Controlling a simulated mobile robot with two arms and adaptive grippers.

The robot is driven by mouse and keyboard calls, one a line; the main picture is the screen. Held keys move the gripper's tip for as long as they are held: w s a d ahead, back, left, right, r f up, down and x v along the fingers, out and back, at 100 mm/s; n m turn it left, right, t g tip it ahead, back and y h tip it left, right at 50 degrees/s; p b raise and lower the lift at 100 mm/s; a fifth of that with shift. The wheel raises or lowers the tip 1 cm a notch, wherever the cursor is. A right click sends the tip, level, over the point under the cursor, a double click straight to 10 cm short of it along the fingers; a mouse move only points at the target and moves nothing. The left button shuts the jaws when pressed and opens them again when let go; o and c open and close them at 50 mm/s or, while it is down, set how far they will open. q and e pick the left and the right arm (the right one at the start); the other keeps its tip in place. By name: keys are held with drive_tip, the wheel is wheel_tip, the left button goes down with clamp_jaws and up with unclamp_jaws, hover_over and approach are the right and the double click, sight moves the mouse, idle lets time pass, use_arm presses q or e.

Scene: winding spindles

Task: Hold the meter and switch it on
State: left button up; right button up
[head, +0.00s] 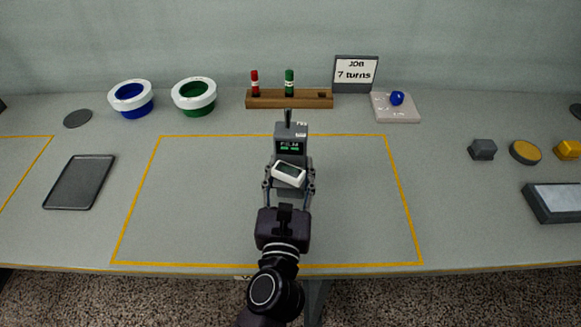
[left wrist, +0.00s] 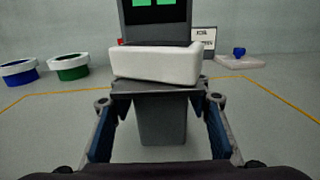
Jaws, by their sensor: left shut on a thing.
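The meter (head: 290,131) is a dark grey upright body with a thin stem on top and a small screen. The screen reads FILM with green marks below. In the left wrist view the lower part of the meter (left wrist: 163,120) stands between the fingers. A white block with a dark inset face (head: 288,174) sits across the meter's front and shows as a white bar (left wrist: 156,64) in the left wrist view. I cannot tell how it is attached. My left gripper (head: 290,187) is shut on the meter's lower body. My right gripper is not in view.
A blue-centred ring (head: 131,97) and a green-centred ring (head: 195,94) stand at the back left. A wooden rack (head: 270,100) holds a red and a green piece. A job sign (head: 356,72) reads 7 turns. The yellow-outlined area is clear around the meter. A dark tray (head: 80,182) lies left.

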use_arm(q)
drive_tip(key=o, duration=1.4)
drive_tip(key=shift+o, duration=0.2)
drive_tip(key=shift+s+f, duration=0.1)
